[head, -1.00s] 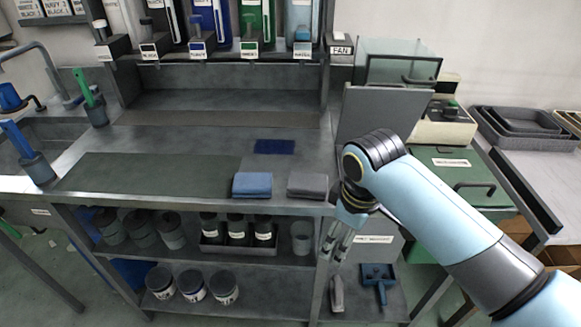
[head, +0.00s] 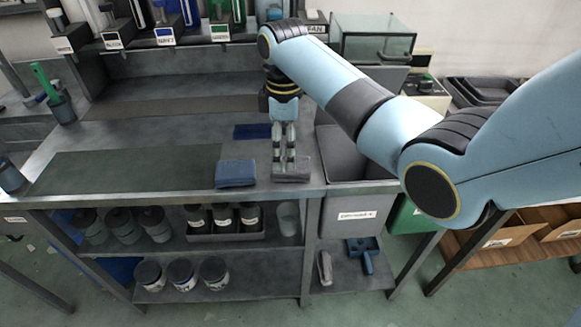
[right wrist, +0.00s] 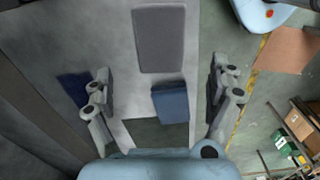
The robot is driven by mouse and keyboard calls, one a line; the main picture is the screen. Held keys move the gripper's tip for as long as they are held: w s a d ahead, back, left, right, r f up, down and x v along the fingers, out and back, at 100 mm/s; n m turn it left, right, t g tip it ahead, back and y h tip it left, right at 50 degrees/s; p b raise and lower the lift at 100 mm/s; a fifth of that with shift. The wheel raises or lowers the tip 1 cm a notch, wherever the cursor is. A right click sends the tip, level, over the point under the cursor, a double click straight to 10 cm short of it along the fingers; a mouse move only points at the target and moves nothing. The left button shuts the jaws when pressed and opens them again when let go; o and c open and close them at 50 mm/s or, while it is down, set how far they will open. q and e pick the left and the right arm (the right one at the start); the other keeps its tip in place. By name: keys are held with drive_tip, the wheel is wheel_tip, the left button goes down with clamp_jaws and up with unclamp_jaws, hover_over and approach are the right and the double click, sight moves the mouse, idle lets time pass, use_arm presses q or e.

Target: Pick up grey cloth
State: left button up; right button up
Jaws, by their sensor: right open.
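The grey cloth (head: 300,176) is a folded pad near the front edge of the counter, just right of the folded blue cloth (head: 236,174). My right gripper (head: 284,158) points down over the grey cloth and hides part of it; contact cannot be told from the head view. In the right wrist view the grey cloth (right wrist: 160,38) lies flat at the top middle, ahead of the open fingers (right wrist: 162,76). The blue cloth (right wrist: 171,101) shows between the fingers, below the grey one. The jaws are empty. My left gripper is not in view.
A dark blue flat cloth (head: 252,131) lies behind the folded cloths. A dark green mat (head: 120,170) covers the counter's left part. A grey bin (head: 350,165) stands right of the grey cloth. Jars (head: 181,273) stand on the shelves below; dispensers line the back.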

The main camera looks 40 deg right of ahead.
sight(302, 172)
drive_tip(key=f, duration=0.6)
drive_tip(key=shift+s+d, duration=0.2)
drive_tip(key=shift+r, duration=0.1)
drive_tip(key=c, duration=1.2)
